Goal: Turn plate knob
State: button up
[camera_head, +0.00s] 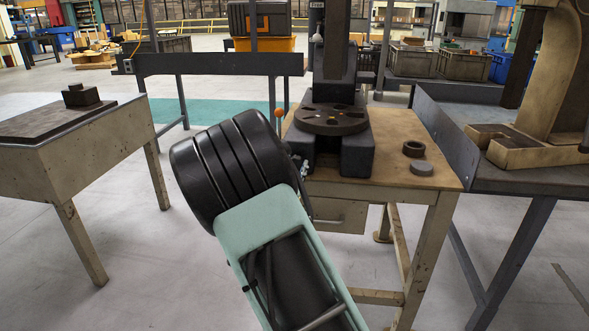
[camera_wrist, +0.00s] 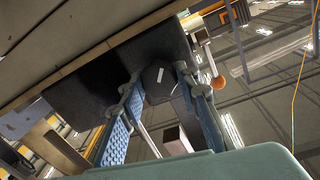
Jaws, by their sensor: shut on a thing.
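The arbor press (camera_head: 358,155) stands on a wooden-topped bench, with its dark round slotted plate (camera_head: 331,122) on the base. My gripper (camera_head: 303,168) reaches the left front side of the press base, its fingers mostly hidden behind my wrist. In the wrist view, my gripper (camera_wrist: 160,92) has its blue-padded fingers on both sides of a dark, rounded knob (camera_wrist: 156,76) with a white mark. It is shut on this knob beside the dark press base (camera_wrist: 92,88). The knob is hidden in the head view.
An orange ball (camera_head: 279,113) on a rod stands left of the plate; it also shows in the wrist view (camera_wrist: 218,83). A dark ring (camera_head: 413,149) and a grey disc (camera_head: 420,168) lie on the bench (camera_head: 440,172).

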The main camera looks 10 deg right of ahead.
jog(key=m+b, duration=0.1)
jog(key=b, duration=0.1)
jog(key=m+b, duration=0.4)
jog(key=shift+d+f, duration=0.1)
jog(key=shift+f, duration=0.2)
jog(key=m+b, duration=0.2)
jog(key=b, duration=0.1)
jog(key=shift+r+m, duration=0.1)
jog(key=shift+m, duration=0.3)
jog(key=shift+r+m+g+y+b, duration=0.1)
jog(key=shift+m+g+y+b, duration=0.25)
jog(key=shift+m+b, duration=0.6)
jog(key=shift+r, duration=0.1)
jog(key=o, duration=1.2)
jog(key=shift+c, duration=0.2)
jog(key=f+v, duration=0.1)
jog(key=v, duration=1.1)
jog(key=shift+r, duration=0.5)
jog(key=shift+s+d, duration=0.1)
